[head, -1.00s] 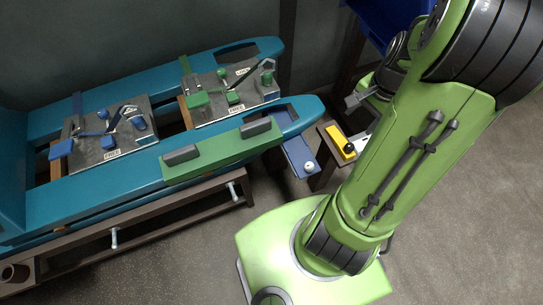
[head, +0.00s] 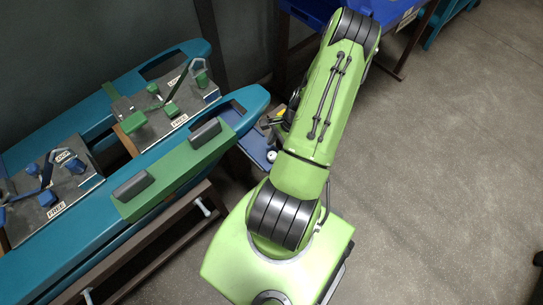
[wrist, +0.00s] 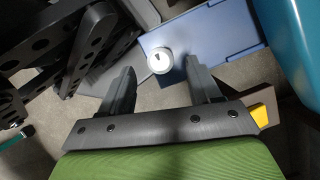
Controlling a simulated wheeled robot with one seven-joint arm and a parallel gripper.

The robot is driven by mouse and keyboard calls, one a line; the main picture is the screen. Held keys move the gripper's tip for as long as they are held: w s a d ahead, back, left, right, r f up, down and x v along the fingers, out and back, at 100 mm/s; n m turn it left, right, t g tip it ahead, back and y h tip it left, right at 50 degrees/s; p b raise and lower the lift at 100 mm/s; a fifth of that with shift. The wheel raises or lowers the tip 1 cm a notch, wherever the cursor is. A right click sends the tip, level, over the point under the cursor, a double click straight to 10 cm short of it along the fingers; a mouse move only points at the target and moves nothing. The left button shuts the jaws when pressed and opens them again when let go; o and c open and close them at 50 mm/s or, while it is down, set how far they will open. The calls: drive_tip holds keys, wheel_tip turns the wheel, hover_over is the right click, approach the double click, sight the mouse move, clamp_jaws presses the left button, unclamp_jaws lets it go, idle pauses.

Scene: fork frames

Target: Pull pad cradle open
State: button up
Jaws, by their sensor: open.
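The pad cradle looks to be a shallow blue tray (head: 256,146) that sticks out beside the teal bench end, with a round white knob (head: 271,156) near its front end. In the wrist view the blue tray (wrist: 222,32) spans the top, and the white knob (wrist: 159,61) with a dark mark lies at its left end. My gripper (wrist: 159,68) is open, with its two dark fingers apart. The knob appears between the fingertips in that view; its depth relative to them is hard to judge, and I see no contact. In the head view my arm mostly hides the gripper.
A teal bench (head: 225,110) carries two grey fixture boards with blue and green parts. A green bar with two dark grips (head: 172,172) lines its front edge. A yellow part (wrist: 262,115) shows beside my gripper. A blue bin stands at the back. Floor at right is clear.

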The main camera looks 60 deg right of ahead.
sight(273, 154)
drive_tip(key=b+x, duration=0.1)
drive_tip(key=x, duration=0.3)
drive_tip(key=shift+w+a+f, duration=0.1)
drive_tip(key=shift+f, duration=0.25)
clamp_jaws()
